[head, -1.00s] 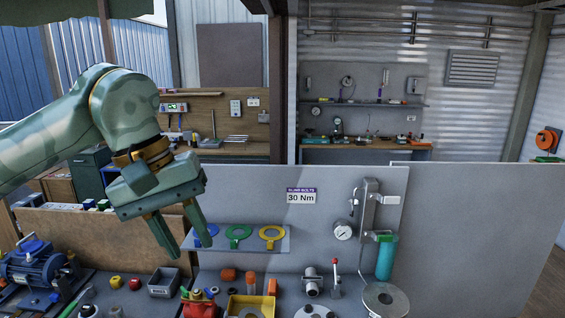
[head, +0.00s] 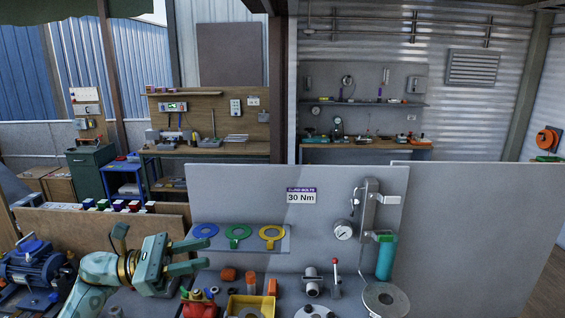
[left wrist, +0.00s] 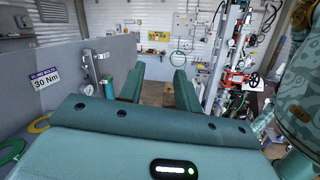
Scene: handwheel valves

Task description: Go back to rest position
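My left gripper (head: 212,253) is low at the left of the head view, in front of the grey panel (head: 330,208). Its fingers are apart with nothing between them, and they point to the right. In the left wrist view the gripper (left wrist: 160,82) also shows two separated fingers with an empty gap. A red valve body (head: 200,307) stands on the bench just below the gripper, partly cut off by the frame edge. My right gripper is in neither view.
A yellow tray (head: 262,301), a blue motor (head: 38,268) and a teal cylinder (head: 385,259) stand around the bench. Space above the panel is clear.

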